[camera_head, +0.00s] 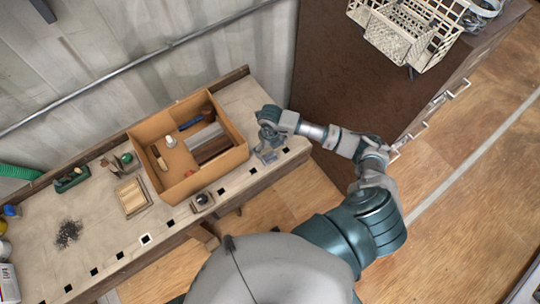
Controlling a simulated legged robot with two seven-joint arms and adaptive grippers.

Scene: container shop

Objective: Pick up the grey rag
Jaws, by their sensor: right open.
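My right gripper (267,139) is over the right end of the workbench, pointing down, its arm reaching in from the right. It is open. A small grey shape (269,155) lies just below the fingers on the bench top and looks like the grey rag. The fingers partly hide it, and I cannot tell whether they touch it. My left gripper is not in view.
A cardboard box (225,163) with tools inside stands left of the gripper on the workbench (105,207). A wooden tray (131,197), a small dark object (202,200) and a dark wiry heap (68,233) lie farther left. A brown cabinet (335,75) stands right, with a white basket (405,35) on top.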

